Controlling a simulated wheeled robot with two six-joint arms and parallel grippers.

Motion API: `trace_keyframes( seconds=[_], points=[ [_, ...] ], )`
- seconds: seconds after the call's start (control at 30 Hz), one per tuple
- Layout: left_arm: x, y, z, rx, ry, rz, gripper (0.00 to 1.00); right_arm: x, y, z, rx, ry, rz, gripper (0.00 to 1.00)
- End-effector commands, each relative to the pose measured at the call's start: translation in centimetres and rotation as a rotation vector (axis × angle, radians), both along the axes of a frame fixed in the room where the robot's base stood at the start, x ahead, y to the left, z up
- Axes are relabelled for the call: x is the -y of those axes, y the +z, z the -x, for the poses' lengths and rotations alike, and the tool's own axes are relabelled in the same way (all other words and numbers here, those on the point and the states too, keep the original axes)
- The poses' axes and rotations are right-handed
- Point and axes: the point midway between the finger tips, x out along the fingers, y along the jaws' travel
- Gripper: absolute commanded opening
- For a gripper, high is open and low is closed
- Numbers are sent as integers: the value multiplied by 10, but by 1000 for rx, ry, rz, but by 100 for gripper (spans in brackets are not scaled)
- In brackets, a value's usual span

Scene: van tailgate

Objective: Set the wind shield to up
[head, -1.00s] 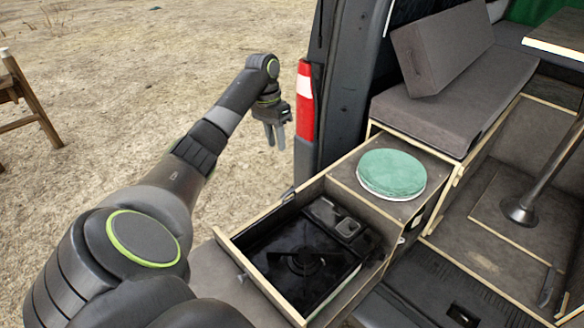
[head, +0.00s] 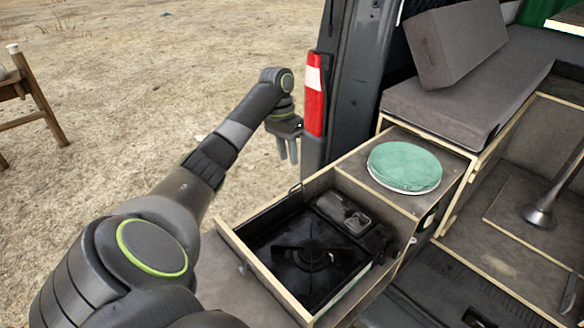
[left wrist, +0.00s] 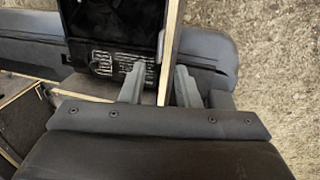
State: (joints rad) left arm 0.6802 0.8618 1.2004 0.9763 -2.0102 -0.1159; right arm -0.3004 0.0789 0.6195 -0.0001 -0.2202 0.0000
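The black camp stove (head: 310,255) with its round burner sits in the wooden pull-out drawer (head: 262,272). I cannot clearly make out a separate wind shield; a thin dark upright piece (head: 295,188) shows at the drawer's far left corner. My left gripper (head: 287,158) hangs fingers down near that corner, beside the tail light. It is open and empty. In the left wrist view, a gap shows between its fingertips (left wrist: 158,75), with the drawer's pale wooden edge (left wrist: 170,50) in line with the gap and a dark surface with a printed label (left wrist: 115,62) alongside. My right gripper is not in view.
A round green-topped item (head: 404,166) sits on the wooden top behind the stove. The van's door pillar and red-white tail light (head: 314,95) stand close right of my left gripper. Open sandy ground (head: 130,90) lies to the left.

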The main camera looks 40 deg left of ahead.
Motion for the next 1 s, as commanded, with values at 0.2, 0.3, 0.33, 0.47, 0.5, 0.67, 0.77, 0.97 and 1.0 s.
trace_keyframes(
  seconds=[0.2, 0.3, 0.33, 0.47, 0.5, 0.67, 0.77, 0.97, 1.0],
  points=[
    [6, -33, 0, 1, -2, 0, 29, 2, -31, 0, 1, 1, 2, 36],
    [8, -46, 1, 0, -2, 0, 29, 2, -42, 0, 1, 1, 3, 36],
    [9, -50, 1, 0, -1, 0, 29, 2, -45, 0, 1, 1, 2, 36],
    [12, -62, 1, -2, 0, 1, 29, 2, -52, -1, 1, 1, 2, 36],
    [14, -67, 1, -2, 0, 3, 29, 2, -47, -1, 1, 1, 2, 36],
    [16, -81, 1, 0, -1, 0, 29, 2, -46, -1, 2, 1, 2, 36],
    [17, -83, 1, 0, -1, 0, 29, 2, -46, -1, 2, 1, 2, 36],
    [16, -83, 1, 0, -1, -1, 24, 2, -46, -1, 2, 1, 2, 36],
    [16, -83, 1, 0, -1, -1, 19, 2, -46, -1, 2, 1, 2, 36]
  ],
)
